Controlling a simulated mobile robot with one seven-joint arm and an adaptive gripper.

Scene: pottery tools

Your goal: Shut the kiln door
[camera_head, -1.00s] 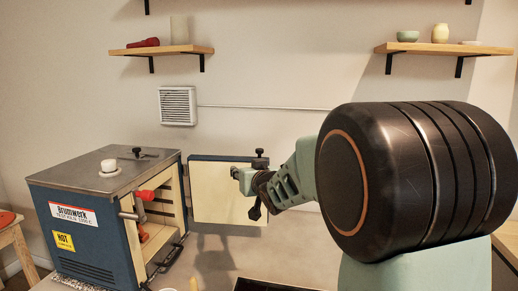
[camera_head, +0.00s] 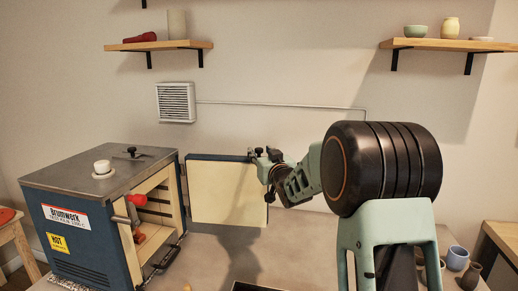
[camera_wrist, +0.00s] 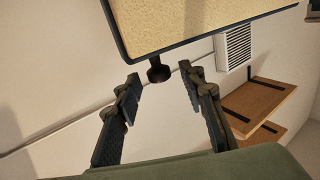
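The blue kiln (camera_head: 85,235) stands at the left with its front opening uncovered. Its door (camera_head: 228,192) is swung wide open, cream lining facing the head camera, and hinged on the kiln's side. My gripper (camera_head: 262,158) is at the door's upper right corner. In the wrist view, my gripper (camera_wrist: 160,76) is open, with its two fingers apart. The door's lining (camera_wrist: 190,18) fills the upper part there. A dark knob (camera_wrist: 158,73) at the door's edge shows between the fingertips. I cannot tell whether the fingers touch it.
A red-ended item (camera_head: 136,200) is at the kiln's opening. A small white piece (camera_head: 102,167) sits on the kiln top. Shelves (camera_head: 160,46) hang on the wall above. Cups (camera_head: 457,258) stand at the lower right. The tabletop before the door is mostly clear.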

